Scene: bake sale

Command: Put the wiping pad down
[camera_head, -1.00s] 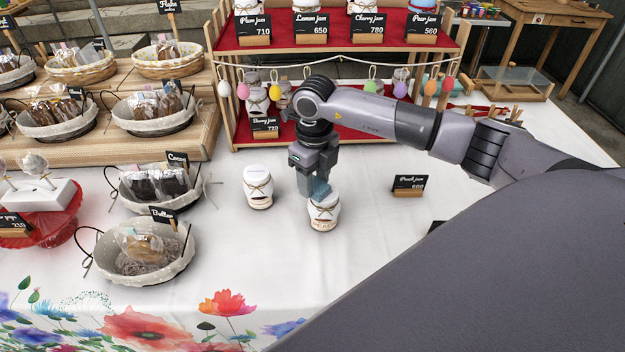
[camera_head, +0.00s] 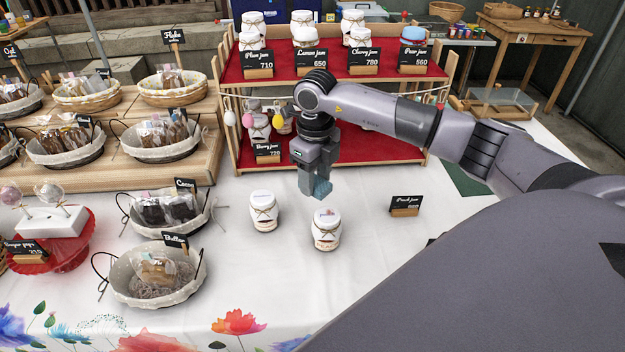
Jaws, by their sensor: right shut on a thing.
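My right gripper (camera_head: 313,178) is shut on a small light-blue wiping pad (camera_head: 322,189). The pad hangs below the fingers, in the air over the white tablecloth. In the picture its lower edge is just above the lid of a white-topped jam jar (camera_head: 326,232), with a small gap between them. A second white-topped jar (camera_head: 264,213) stands upright to the left. My left gripper is not in view.
A red-lined shelf (camera_head: 340,66) with jars and price signs stands behind the gripper. A peach jam sign (camera_head: 405,206) stands right of the jars. A baked-goods basket (camera_head: 190,292) sits at left. Cloth around the jars is clear; a green mat (camera_head: 466,180) lies at right.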

